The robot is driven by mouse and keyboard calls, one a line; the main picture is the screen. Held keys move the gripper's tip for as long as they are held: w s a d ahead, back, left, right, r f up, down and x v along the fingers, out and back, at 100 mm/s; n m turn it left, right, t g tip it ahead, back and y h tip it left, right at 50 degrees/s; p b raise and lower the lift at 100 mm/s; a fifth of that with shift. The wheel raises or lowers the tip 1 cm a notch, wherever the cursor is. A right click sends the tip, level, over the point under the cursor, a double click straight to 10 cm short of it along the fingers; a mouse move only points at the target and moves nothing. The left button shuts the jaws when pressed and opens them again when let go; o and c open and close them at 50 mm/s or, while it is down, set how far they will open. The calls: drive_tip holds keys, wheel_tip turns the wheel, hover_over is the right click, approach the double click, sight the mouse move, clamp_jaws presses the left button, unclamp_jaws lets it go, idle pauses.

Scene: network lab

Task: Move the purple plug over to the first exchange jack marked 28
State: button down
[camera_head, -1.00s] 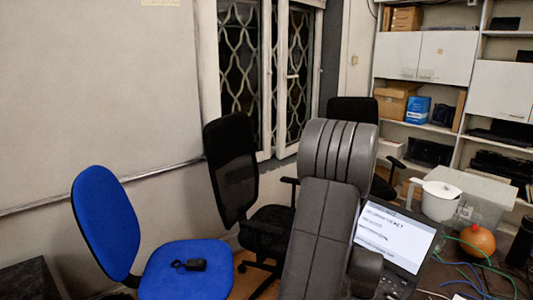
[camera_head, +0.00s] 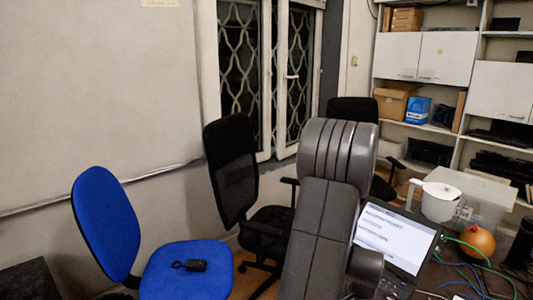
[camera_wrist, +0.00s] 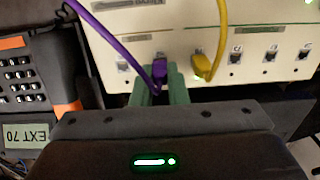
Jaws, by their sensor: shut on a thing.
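In the wrist view, the purple plug (camera_wrist: 160,72) with its purple cable (camera_wrist: 105,34) is between the green fingertips of my gripper (camera_wrist: 160,88). My gripper is shut on it. The plug is at the front of a pale exchange panel (camera_wrist: 180,20), in line with its row of jacks. I cannot tell whether it is seated in a jack. The jack labels are too small to read. My gripper is not visible in the head view.
A desk phone (camera_wrist: 28,75) labelled EXT 70 stands left of the panel. More open jacks (camera_wrist: 270,56) lie to the right.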

drive_tip(key=shift+r+p, duration=1.15)
drive_tip(key=shift+r, duration=0.7)
drive_tip(key=c, duration=2.1)
unclamp_jaws()
clamp_jaws()
